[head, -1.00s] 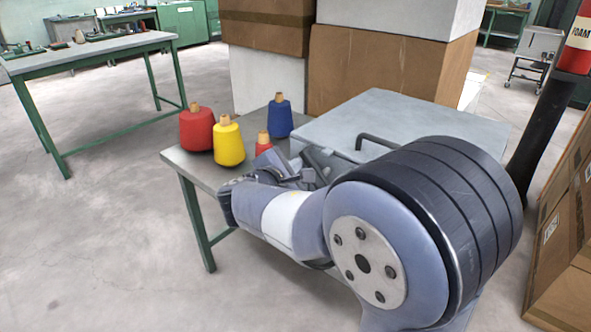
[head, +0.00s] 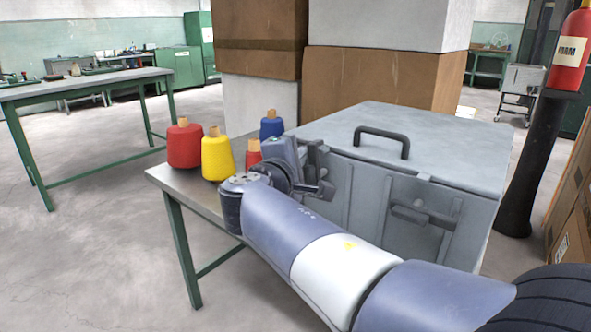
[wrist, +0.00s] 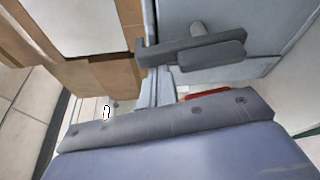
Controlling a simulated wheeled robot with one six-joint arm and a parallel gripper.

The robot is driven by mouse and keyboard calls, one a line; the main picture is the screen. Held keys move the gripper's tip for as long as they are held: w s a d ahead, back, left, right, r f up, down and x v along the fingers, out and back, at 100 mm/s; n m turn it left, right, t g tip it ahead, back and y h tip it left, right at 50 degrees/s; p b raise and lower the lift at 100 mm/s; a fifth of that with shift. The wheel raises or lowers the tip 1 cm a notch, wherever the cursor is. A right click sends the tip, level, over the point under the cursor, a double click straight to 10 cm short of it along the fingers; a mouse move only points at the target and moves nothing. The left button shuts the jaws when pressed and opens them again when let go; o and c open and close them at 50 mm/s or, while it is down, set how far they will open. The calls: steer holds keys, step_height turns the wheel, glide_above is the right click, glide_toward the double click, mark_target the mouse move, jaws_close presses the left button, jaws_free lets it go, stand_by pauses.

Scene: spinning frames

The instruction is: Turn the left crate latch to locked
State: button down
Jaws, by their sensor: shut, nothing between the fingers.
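The grey crate (head: 350,185) stands on the table, its front with the latches facing me. My gripper (head: 308,168) is at the left end of that front, shut and empty. Its fingertips are hard to tell apart from dark parts near the left latch, which is largely hidden in the head view. In the wrist view a dark grey latch bar with a round pivot (wrist: 195,52), apparently the left latch, lies just beyond my gripper's body; contact cannot be told. The right latch (head: 425,214) shows clearly, its bar lying roughly along the front.
Red (head: 184,145), yellow (head: 217,158) and blue (head: 271,126) yarn cones, with a small red one, stand left of the crate near my wrist. A handle (head: 382,133) rises from the lid. Stacked cartons (head: 375,85) stand behind; a fire extinguisher (head: 570,50) is at right.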

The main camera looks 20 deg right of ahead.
steer(key=shift+s+d+r, duration=0.15)
steer(key=shift+s+d, duration=0.05)
steer(key=shift+s, duration=0.05)
stand_by(0.3)
stand_by(0.4)
